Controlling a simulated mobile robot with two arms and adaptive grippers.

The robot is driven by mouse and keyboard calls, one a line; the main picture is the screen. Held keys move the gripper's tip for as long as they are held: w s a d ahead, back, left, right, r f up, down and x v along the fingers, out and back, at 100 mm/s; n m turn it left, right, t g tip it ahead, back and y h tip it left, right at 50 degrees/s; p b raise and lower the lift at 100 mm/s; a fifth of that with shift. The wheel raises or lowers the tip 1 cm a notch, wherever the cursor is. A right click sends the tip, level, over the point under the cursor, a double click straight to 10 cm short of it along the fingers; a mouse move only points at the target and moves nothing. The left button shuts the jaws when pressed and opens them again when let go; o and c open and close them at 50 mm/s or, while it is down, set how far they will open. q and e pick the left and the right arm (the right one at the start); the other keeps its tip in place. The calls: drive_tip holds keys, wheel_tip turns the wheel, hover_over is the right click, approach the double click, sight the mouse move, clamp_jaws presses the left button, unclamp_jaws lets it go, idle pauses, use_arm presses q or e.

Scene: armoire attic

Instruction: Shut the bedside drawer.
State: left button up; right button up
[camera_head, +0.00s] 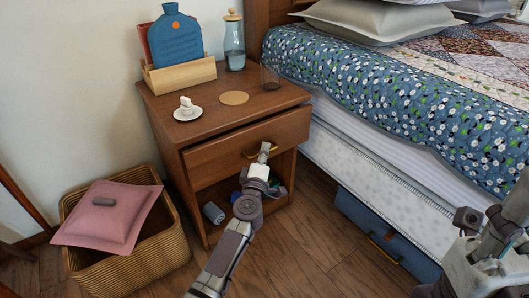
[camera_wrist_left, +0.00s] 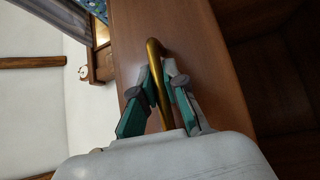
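The bedside drawer (camera_head: 225,150) in the brown wooden nightstand (camera_head: 158,112) stands partly out, with a dark gap behind the top of its front. Its front also fills much of the left wrist view (camera_wrist_left: 215,60). Its brass handle (camera_wrist_left: 153,47) passes between the fingers of my left gripper (camera_wrist_left: 161,72). The fingertips close in on the handle from both sides. In the head view my left gripper (camera_head: 264,150) is at the middle of the drawer front, hiding part of the handle. My right arm shows at the lower right; its fingers are not clear.
A wicker basket (camera_head: 150,262) stands left, the bed (camera_head: 370,165) right. A blue case (camera_head: 385,240) lies under the bed.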

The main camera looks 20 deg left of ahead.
sight(256, 147)
use_arm(q)
clamp_jaws()
drive_tip(key=shift+w+a, duration=0.1)
drive_tip(key=shift+a, duration=0.05)
drive_tip(key=w+a, duration=0.2)
drive_tip(key=a, duration=0.1)
drive_tip(key=shift+w, duration=0.1)
drive_tip(key=shift+r, duration=0.1)
drive_tip(key=o, duration=0.7)
unclamp_jaws()
drive_tip(key=shift+w+a, duration=0.1)
drive_tip(key=s+d+f, duration=0.1)
drive_tip(key=s, duration=1)
drive_tip(key=shift+s+d+f, duration=0.25)
drive_tip(key=shift+s+f, duration=0.1)
drive_tip(key=shift+s, duration=0.05)
